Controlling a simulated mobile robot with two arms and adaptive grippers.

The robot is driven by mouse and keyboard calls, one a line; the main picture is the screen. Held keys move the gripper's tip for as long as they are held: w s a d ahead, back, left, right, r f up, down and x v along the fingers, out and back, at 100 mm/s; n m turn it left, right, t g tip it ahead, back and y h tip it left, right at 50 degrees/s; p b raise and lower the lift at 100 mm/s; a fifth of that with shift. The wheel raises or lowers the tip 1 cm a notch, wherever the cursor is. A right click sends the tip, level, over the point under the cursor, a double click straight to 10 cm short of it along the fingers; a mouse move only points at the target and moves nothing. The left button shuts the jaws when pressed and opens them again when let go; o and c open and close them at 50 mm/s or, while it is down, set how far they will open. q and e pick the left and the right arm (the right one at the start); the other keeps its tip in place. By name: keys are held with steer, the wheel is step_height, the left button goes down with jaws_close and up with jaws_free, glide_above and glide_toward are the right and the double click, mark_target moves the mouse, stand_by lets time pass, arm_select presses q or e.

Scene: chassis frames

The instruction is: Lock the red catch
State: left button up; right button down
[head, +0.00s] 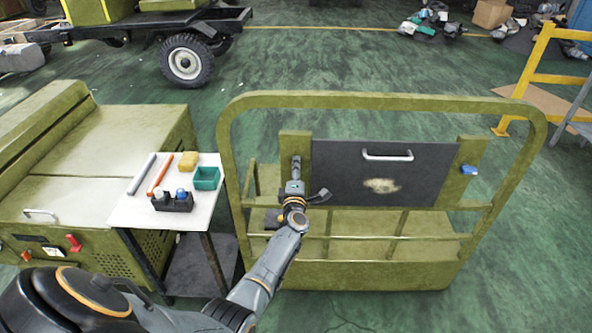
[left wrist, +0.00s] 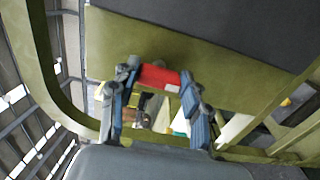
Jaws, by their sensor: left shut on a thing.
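The red catch (left wrist: 158,77) shows in the left wrist view, on the olive post beside the dark panel. It lies between the two blue-sided fingers of my left gripper (head: 296,166), which is shut on it. In the head view my gripper is at the panel's left post and hides the catch. The dark panel (head: 340,180) with a pale handle (head: 387,156) stands upright in the olive frame (head: 390,104). A blue catch (head: 469,170) sits on the right post. My right gripper is not in view.
A white-topped cart (head: 132,207) stands left of the frame, with a teal bin (head: 207,178), a yellow block (head: 188,161), rods and a dark holder. An olive cabinet (head: 60,200) is beyond it at left. A yellow railing (head: 535,75) stands at right.

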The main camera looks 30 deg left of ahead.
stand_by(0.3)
arm_select(q)
steer(key=o, duration=1.2)
steer(key=shift+c, duration=0.2)
steer(key=v, duration=0.7)
steer(key=shift+s, duration=0.25)
steer(key=shift+d, duration=0.15)
